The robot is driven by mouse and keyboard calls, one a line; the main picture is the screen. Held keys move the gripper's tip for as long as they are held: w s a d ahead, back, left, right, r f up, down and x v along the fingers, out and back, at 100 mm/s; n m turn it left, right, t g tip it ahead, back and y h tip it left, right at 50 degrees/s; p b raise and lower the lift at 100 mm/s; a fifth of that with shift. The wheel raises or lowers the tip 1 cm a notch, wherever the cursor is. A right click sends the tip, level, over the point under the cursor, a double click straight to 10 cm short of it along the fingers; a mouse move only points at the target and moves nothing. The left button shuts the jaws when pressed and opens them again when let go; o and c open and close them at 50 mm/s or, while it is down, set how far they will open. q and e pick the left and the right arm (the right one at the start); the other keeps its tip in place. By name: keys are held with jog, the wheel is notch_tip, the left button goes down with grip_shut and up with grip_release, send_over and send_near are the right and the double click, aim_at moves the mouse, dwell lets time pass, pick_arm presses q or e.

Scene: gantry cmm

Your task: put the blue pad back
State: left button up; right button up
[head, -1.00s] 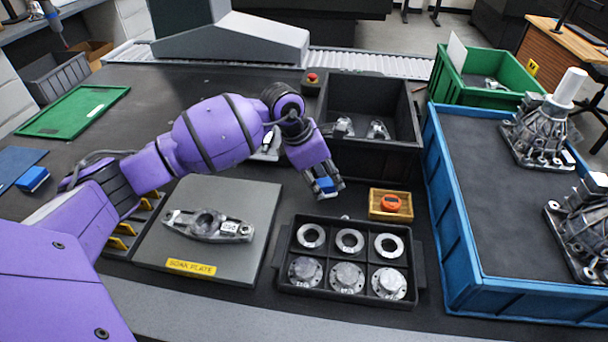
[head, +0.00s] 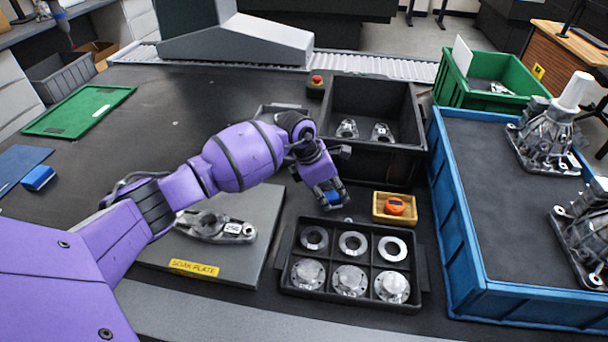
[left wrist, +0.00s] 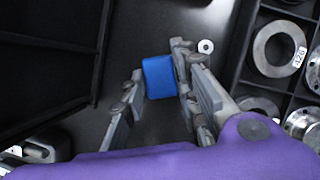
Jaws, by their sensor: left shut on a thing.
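A blue pad (left wrist: 159,77) sits between the two fingertips of my left gripper (left wrist: 163,78) in the left wrist view, with dark tabletop behind it. In the head view my left gripper (head: 331,194) points down between the black bin and the parts tray, shut on this pad (head: 333,198), which is partly hidden by the fingers. My right gripper is not in view.
A black parts tray (head: 424,268) with rings and flanges stands in front of the gripper. A yellow box (head: 380,216) with an orange item is to its right. A deep black bin (head: 370,150) stands behind. The grey plate (head: 225,272) lies left, a blue crate (head: 455,240) right.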

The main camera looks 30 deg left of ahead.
pick_arm(q)
jog(key=o, duration=1.1)
jog(key=shift+w+r, duration=0.1)
jog(key=shift+a+r, duration=0.1)
jog(key=shift+r, duration=0.4)
jog(key=v, duration=1.1)
jog(key=shift+r, duration=0.1)
